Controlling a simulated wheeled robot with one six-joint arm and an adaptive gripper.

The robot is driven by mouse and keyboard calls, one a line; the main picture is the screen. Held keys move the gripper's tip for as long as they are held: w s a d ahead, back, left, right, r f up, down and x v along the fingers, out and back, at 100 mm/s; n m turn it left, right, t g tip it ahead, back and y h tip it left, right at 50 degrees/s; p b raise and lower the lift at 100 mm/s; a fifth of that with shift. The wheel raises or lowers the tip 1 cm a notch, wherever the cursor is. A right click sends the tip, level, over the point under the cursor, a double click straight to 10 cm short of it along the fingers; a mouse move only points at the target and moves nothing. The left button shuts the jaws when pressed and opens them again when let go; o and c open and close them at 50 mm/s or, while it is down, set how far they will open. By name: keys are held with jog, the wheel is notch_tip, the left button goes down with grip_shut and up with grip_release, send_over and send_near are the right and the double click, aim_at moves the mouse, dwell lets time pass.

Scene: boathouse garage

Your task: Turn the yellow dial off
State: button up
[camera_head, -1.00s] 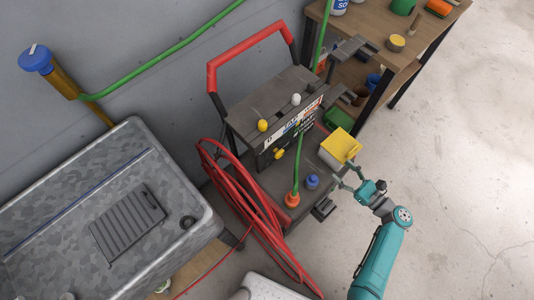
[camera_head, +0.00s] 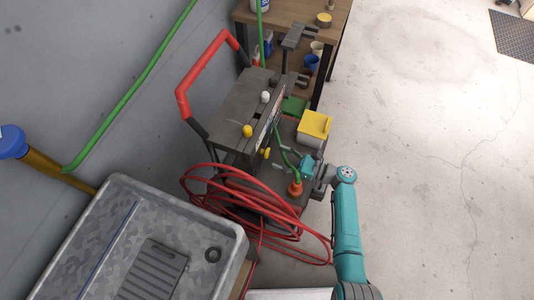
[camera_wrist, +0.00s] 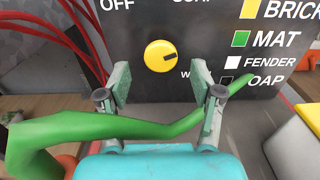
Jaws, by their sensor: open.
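The yellow dial (camera_wrist: 160,56) is a round knob on the dark front panel (camera_wrist: 205,50) of the cart. A short dark mark on it points right and slightly up. "OFF" is printed up and left of it; the label at top centre is cut off and the one at lower right is partly hidden. In the head view the dial (camera_head: 266,152) is a small yellow spot on the panel. My gripper (camera_wrist: 159,84) is open, with one finger at the dial's lower left and one at its lower right. No contact with the dial shows.
A green hose (camera_wrist: 105,127) crosses the wrist view around my fingers. The hose ends at an orange fitting (camera_head: 295,188) on the cart. A yellow-topped box (camera_head: 315,125) stands close by, and red hose coils (camera_head: 225,190) hang at the left. Open floor lies right.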

aim_at(265, 153)
jog(key=x, duration=0.4)
jog(key=shift+w+a, duration=0.15)
jog(key=shift+a, duration=0.05)
jog(key=c, duration=1.1)
